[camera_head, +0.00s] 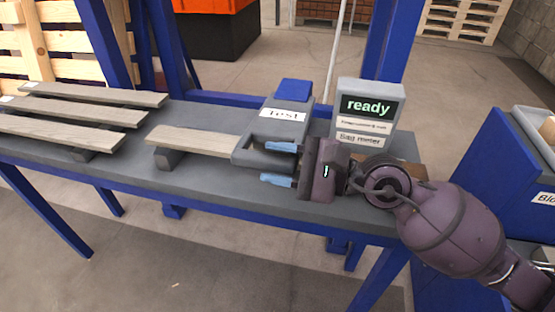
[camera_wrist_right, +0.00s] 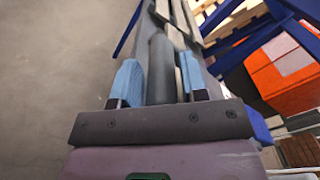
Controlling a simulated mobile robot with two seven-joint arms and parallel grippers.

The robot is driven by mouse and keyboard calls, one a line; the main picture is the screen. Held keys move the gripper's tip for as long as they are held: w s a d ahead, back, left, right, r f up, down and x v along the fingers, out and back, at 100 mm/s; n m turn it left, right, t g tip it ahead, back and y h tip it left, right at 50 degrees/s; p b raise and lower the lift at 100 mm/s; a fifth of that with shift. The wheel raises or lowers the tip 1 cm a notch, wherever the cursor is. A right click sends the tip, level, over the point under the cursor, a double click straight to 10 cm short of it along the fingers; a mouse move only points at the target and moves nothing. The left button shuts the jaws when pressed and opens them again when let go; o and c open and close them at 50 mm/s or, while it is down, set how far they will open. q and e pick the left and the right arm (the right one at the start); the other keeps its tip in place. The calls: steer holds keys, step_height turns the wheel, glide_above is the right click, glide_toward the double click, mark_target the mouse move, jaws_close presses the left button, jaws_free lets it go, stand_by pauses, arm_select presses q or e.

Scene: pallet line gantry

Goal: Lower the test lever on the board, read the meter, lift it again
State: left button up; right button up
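The test station (camera_head: 284,115), a grey housing with a "Test" label and a blue block on top, stands on the bench. Its grey lever frame (camera_head: 246,152) lies low over the right end of a wooden board (camera_head: 197,139). My right gripper (camera_head: 280,163) is at the frame's right side, fingers apart. In the right wrist view, a dark grey bar (camera_wrist_right: 160,70) lies between the two blue fingers, with narrow gaps beside it. The meter (camera_head: 369,107) reads "ready" in green; its smaller text is too small to read surely. My left gripper is out of view.
Several more boards (camera_head: 92,93) lie on the left of the grey bench (camera_head: 180,185). A blue bin (camera_head: 510,165) stands at the right. Blue gantry posts (camera_head: 392,45) rise behind the bench. The bench front between the boards and my gripper is clear.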

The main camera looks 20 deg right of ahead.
steer(key=shift+o, duration=1.1)
steer(key=shift+w+d+f, duration=0.2)
steer(key=shift+w+d, duration=0.05)
steer(key=shift+w, duration=0.1)
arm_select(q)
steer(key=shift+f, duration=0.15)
arm_select(e)
steer(key=shift+r, duration=0.1)
steer(key=shift+s+d, duration=0.1)
steer(key=shift+s+d, duration=0.15)
steer(key=shift+d, duration=0.1)
arm_select(q)
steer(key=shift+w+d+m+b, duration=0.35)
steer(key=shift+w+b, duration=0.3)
steer(key=shift+b, duration=0.5)
arm_select(e)
steer(key=v, duration=1)
